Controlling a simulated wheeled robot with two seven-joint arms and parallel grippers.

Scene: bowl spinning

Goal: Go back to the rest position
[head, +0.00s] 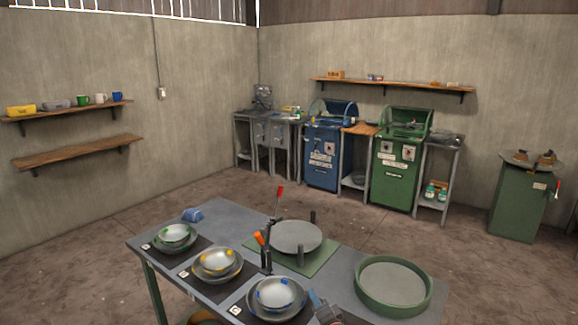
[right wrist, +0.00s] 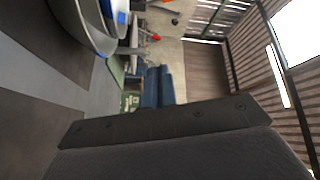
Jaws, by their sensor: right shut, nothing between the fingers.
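My right gripper (head: 325,308) is at the bottom of the head view, beside the bowl with blue spots (head: 275,293). In the right wrist view its two blue-grey fingers (right wrist: 158,88) are together with nothing between them. Part of a bowl rim (right wrist: 85,25) shows at that view's upper left, apart from the fingers. My left gripper does not show in either view.
On the table (head: 210,270), a yellow-spotted bowl (head: 217,261) and a green-spotted bowl (head: 174,235) sit in larger bowls.

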